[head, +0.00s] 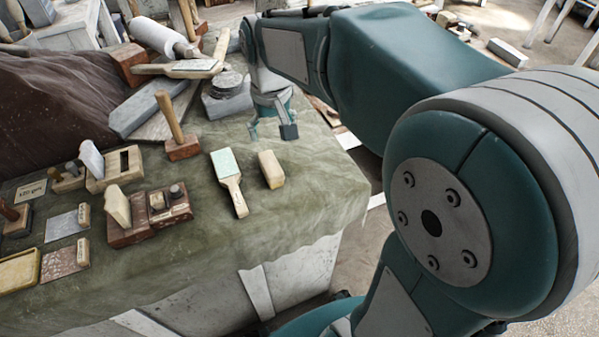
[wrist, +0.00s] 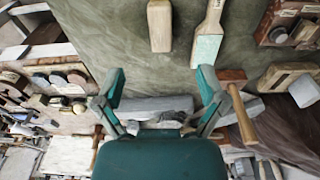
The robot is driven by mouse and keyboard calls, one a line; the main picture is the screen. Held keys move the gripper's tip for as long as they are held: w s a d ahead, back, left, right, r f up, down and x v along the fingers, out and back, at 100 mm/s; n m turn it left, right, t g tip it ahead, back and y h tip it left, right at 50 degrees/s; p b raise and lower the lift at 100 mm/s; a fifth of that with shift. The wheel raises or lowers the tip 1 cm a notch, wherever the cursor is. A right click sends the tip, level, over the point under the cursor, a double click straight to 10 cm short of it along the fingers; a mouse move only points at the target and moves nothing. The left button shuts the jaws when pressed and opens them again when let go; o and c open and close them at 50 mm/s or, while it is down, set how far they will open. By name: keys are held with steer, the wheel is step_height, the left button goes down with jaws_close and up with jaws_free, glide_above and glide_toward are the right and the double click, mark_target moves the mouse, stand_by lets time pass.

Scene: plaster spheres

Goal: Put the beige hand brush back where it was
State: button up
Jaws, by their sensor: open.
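The beige hand brush (head: 271,169) looks like a small rounded block, lying on the green cloth near the table's front right part. It also shows at the top of the wrist view (wrist: 159,25), ahead of my fingers. My gripper (head: 270,129) is open and empty, just beyond the brush in the head view and apart from it. Both fingers show spread in the wrist view (wrist: 161,84), with nothing between them. I cannot tell how high the fingertips are above the cloth.
A paddle with a pale green face (head: 229,178) lies close left of the brush. A wooden-handled block (head: 182,146) stands farther left. Grey blocks (head: 228,99) stand behind my gripper. The cloth (head: 310,196) is bare right of the brush, toward the table edge.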

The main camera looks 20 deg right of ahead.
steer(key=s+r+t, duration=0.1)
steer(key=s+t, duration=0.3)
steer(key=s, duration=1.2)
steer(key=shift+s, duration=0.2)
stand_by(1.0)
